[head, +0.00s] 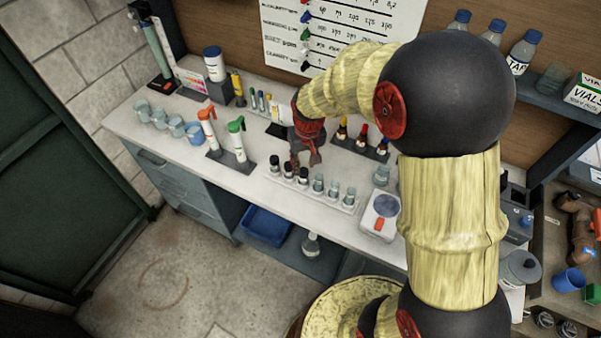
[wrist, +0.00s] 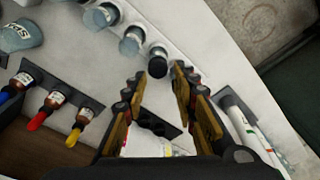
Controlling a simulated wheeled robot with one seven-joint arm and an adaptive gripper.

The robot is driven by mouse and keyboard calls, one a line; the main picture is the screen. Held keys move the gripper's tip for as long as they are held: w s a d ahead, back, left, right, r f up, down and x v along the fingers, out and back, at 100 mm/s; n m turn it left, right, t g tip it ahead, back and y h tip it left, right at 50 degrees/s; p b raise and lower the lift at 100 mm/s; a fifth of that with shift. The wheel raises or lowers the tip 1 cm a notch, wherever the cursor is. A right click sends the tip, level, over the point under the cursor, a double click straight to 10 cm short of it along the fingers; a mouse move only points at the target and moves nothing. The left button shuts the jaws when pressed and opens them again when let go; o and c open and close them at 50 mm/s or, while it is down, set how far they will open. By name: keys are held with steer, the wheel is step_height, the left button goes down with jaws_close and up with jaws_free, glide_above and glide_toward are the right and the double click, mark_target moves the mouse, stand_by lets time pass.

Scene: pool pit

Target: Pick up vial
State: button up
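A white rack (head: 325,195) on the bench holds a row of vials. Black-capped vials (head: 289,169) stand at its left end, and clear vials (head: 334,188) without black caps stand to the right. My gripper (head: 305,162) is over the bench just behind the black-capped vials. In the wrist view, my gripper (wrist: 160,70) is open, with its two fingers apart. The end black-capped vial (wrist: 157,63) shows just past the gap between the fingertips. Nothing is held. I cannot tell how high the fingertips are above the vials.
Dropper bottles (head: 362,134) stand behind the rack to the right. Pipettes on a stand (head: 238,140) stand to the left, with beakers (head: 176,126) farther left. A small scale (head: 380,217) sits right of the rack. Bare bench lies along the front edge.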

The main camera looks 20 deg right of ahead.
mark_target(304, 172)
steer(key=shift+s+d+f, duration=0.1)
steer(key=shift+f, duration=0.15)
steer(key=shift+w+f, duration=0.2)
steer(key=shift+f, duration=0.4)
steer(key=shift+w+f, duration=0.15)
steer(key=shift+f, duration=0.45)
steer(key=f, duration=0.2)
steer(key=f+b, duration=0.1)
steer(key=f, duration=0.1)
steer(key=shift+w+d+f, duration=0.1)
steer(key=shift+w+f, duration=0.1)
steer(key=shift+f, duration=0.2)
steer(key=c, duration=0.3)
steer(key=c, duration=0.4)
steer(key=shift+r, duration=0.15)
